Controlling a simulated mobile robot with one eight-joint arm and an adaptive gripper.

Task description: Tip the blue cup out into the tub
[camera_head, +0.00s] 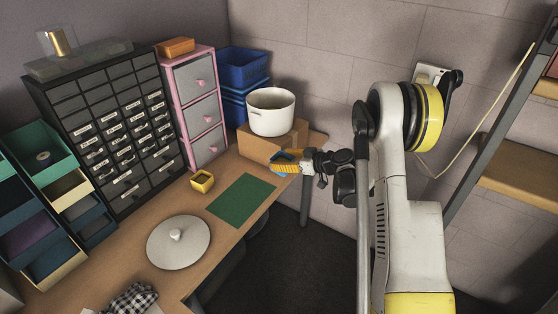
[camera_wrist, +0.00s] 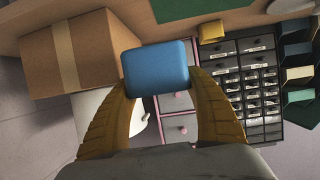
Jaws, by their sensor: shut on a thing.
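My gripper (camera_head: 285,164) has yellow fingers and is shut on the blue cup (camera_head: 284,155), which is mostly hidden by the fingers in the head view. In the wrist view the blue cup (camera_wrist: 157,68) sits between the two fingertips as a plain blue rounded block; its opening and contents do not show. The tub (camera_head: 271,114) appears to be the white round pot standing upright on a cardboard box, open at the top. The gripper is below the tub and a little to its right, in front of the box, apart from the tub.
The cardboard box (camera_head: 262,147) stands at the desk's far end. A green mat (camera_head: 241,199), small yellow box (camera_head: 202,181) and white round lid (camera_head: 178,242) lie on the desk. Pink-framed drawers (camera_head: 204,120), blue bins (camera_head: 242,68) and a black drawer cabinet (camera_head: 118,141) line the wall.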

